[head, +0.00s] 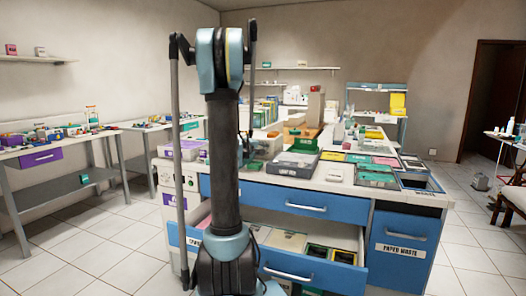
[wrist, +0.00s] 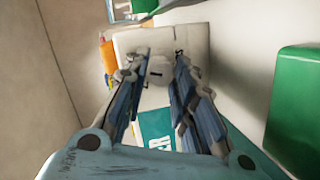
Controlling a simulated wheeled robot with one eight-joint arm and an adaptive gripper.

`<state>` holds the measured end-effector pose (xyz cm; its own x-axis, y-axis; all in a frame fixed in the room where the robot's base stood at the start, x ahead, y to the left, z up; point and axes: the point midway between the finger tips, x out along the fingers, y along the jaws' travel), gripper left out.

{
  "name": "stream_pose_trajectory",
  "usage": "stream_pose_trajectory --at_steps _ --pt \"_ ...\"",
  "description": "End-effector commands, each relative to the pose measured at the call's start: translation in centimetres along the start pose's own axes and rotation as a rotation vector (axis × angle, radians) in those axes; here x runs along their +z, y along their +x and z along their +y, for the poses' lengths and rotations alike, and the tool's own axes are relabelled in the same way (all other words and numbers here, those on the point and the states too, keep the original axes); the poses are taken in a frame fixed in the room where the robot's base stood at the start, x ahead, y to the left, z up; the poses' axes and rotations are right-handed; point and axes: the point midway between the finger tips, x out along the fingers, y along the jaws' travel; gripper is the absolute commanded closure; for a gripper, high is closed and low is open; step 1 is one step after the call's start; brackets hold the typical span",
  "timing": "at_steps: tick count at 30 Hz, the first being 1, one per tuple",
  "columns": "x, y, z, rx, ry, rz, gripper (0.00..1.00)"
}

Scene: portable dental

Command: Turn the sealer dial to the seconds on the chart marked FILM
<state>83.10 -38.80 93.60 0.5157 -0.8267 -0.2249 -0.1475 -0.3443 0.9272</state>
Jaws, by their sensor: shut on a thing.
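In the wrist view the sealer (wrist: 192,42) is a pale box with a teal label (wrist: 156,128) ending in "ER". Its small pale dial (wrist: 157,73), with a short dark mark, sits between the two fingers of my gripper (wrist: 164,58). My gripper is shut on the dial, one finger at each side. The dial's scale numbers are too small or hidden to read. In the head view my arm stands upright in front of the counter, and I cannot make out my gripper or the sealer there. No chart marked FILM can be read in either view.
A green block (wrist: 296,110) stands right of my gripper in the wrist view, and an orange object (wrist: 107,55) is beside the sealer. In the head view an open drawer (head: 310,262) juts from the crowded blue counter (head: 335,203). The right floor is mostly clear.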

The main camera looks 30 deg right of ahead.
Motion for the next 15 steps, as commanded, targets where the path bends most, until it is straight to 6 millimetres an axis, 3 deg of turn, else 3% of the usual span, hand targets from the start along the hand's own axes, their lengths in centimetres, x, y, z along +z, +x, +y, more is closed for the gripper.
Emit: stream_pose_trajectory --at_steps 15 --pt "-0.15 -0.06 -0.42 0.067 -0.292 -0.047 1.00"
